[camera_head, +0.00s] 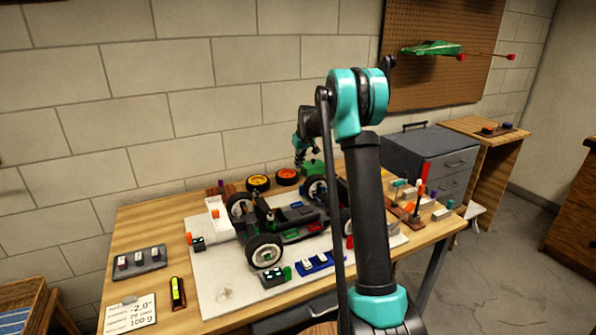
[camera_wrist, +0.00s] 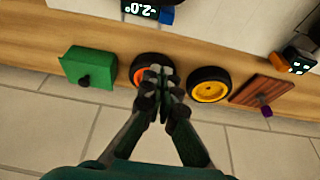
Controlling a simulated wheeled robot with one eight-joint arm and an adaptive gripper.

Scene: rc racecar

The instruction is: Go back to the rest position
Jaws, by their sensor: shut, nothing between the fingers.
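My gripper (camera_wrist: 160,78) is shut and empty in the wrist view, with its fingertips over or just in front of a wheel with an orange hub (camera_wrist: 140,72). I cannot tell its height above the table from this view. In the head view my gripper (camera_head: 303,158) is small, near the back edge of the workbench, and my arm crosses the middle of the picture. The black RC car chassis (camera_head: 290,232) stands on a pale board (camera_head: 218,290) on the bench, partly hidden behind my arm.
A wheel with a yellow hub (camera_wrist: 209,86), a green box (camera_wrist: 88,68) and a brown wooden plate (camera_wrist: 262,90) line the bench's back edge by the wall. A grey drawer cabinet (camera_head: 430,155) stands right of the bench. Small parts crowd the bench's right side.

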